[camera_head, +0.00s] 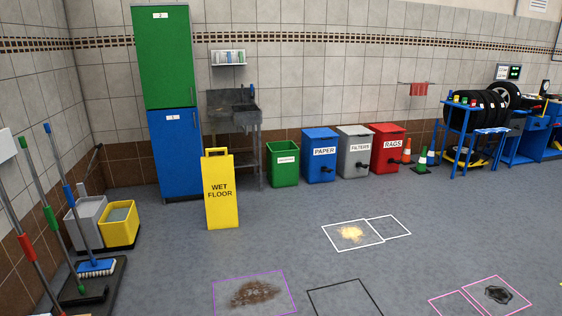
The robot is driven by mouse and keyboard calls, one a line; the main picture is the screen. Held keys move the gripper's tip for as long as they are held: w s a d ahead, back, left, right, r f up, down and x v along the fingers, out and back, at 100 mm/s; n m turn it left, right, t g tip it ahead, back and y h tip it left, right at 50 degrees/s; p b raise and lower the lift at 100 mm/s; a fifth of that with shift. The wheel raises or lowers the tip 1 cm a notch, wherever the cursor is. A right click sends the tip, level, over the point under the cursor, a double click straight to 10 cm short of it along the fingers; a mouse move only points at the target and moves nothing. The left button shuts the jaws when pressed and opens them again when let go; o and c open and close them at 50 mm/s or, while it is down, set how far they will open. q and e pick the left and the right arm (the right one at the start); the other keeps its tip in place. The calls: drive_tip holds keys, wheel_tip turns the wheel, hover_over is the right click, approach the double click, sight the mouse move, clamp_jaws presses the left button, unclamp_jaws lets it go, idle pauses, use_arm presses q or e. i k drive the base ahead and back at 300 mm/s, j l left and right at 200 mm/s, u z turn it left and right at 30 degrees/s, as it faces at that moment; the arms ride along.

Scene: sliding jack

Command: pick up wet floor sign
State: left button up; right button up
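The yellow wet floor sign (221,207) stands upright on the grey floor, left of centre in the head view. It has black "WET FLOOR" lettering and a handle opening at its top. It stands in front of the blue lower part of a cabinet and the dark sink stand. Neither of my grippers shows in the head view, so I cannot see whether they are open or shut.
Mops and brushes (55,235) and a bucket pair (119,224) stand at the left. A green bin (284,170) and other bins line the back wall. Marked floor squares with dirt (255,293) lie in front; the floor between is clear.

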sight(218, 171)
drive_tip(key=i+j+u, duration=0.3)
drive_tip(key=i, duration=1)
drive_tip(key=i+l+u, duration=0.3)
drive_tip(key=i, duration=1)
drive_tip(key=j, duration=0.15)
